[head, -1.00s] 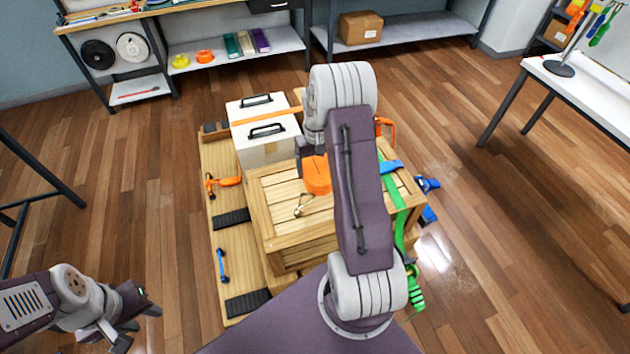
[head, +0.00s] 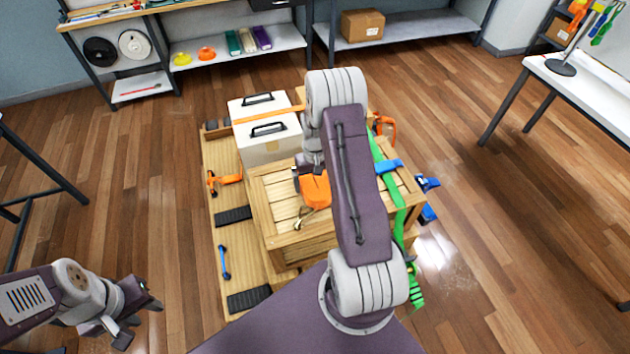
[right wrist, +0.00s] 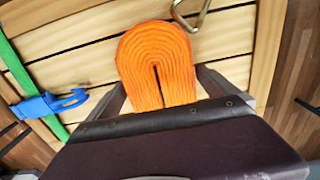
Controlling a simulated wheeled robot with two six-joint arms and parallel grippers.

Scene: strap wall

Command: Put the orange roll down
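The orange roll (head: 315,190) is a folded orange strap over the top of the wooden crate (head: 290,236). In the right wrist view the roll (right wrist: 156,60) sits between the two fingers of my right gripper (right wrist: 160,78), which close on its sides. In the head view my right gripper (head: 311,174) is partly hidden behind my own arm. I cannot tell whether the roll touches the crate lid. My left gripper (head: 148,302) is at the lower left, away from the crate and empty; its finger gap is unclear.
A metal hook (right wrist: 190,18) lies on the lid beside the roll. A green strap (head: 390,190) with a blue buckle (head: 389,166) runs over the crate's right side. A white case (head: 265,135) stands behind. The pallet's left strip holds an orange ratchet (head: 226,180).

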